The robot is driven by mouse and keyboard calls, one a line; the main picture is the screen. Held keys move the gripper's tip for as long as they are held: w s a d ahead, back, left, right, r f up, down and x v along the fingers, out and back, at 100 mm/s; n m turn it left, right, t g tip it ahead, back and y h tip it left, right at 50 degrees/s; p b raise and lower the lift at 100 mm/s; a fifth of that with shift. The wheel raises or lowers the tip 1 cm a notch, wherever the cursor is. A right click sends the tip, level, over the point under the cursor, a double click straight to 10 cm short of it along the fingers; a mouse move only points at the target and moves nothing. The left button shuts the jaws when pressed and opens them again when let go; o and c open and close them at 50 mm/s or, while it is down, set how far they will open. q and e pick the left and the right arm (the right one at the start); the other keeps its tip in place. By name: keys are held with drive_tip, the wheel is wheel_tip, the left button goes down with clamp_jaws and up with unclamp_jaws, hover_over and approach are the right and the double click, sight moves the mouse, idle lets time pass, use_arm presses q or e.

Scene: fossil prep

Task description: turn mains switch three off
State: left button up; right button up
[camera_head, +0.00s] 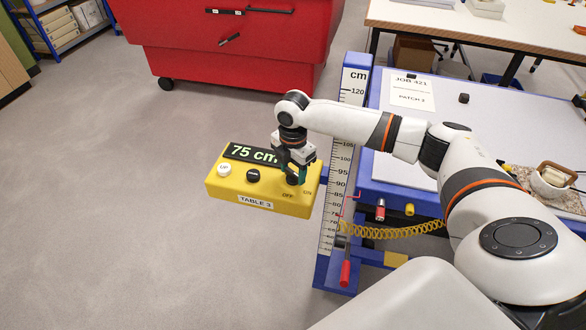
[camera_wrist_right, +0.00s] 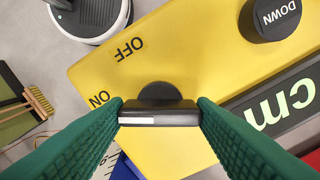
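The mains switch (camera_wrist_right: 158,118) is a black rotary knob with a bar handle on the yellow control box labelled TABLE 3 (camera_head: 222,190). In the right wrist view the white mark on its bar points left, towards the ON print; the OFF print is further up. My right gripper (camera_head: 294,178) is over the box's right end, pointing down. Its green fingers (camera_wrist_right: 160,112) are at both ends of the bar and appear to touch it. In the head view the gripper mostly hides the knob. My left gripper is in neither view.
The box also carries a white UP button (camera_head: 224,169), a black DOWN button (camera_head: 253,175) and a display (camera_head: 250,153) reading 75 cm. A ruler post (camera_head: 340,170) and a blue-edged table (camera_head: 400,170) stand to the right. A red cabinet (camera_head: 230,60) is behind. The floor at left is clear.

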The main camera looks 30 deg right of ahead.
drive_tip(key=shift+r+m+p, duration=0.2)
drive_tip(key=shift+m+p, duration=0.2)
drive_tip(key=shift+p, duration=0.3)
drive_tip(key=shift+c, duration=0.4)
drive_tip(key=m+p, duration=0.6)
drive_tip(key=p, duration=0.2)
drive_tip(key=shift+r+m, duration=0.1)
drive_tip(key=shift+m, duration=0.2)
drive_tip(key=m+p, duration=0.2)
drive_tip(key=m, duration=0.1)
drive_tip(key=shift+f+m+p, duration=0.2)
drive_tip(key=shift+m+p, duration=0.45)
drive_tip(key=shift+m, duration=0.15)
drive_tip(key=o, duration=1)
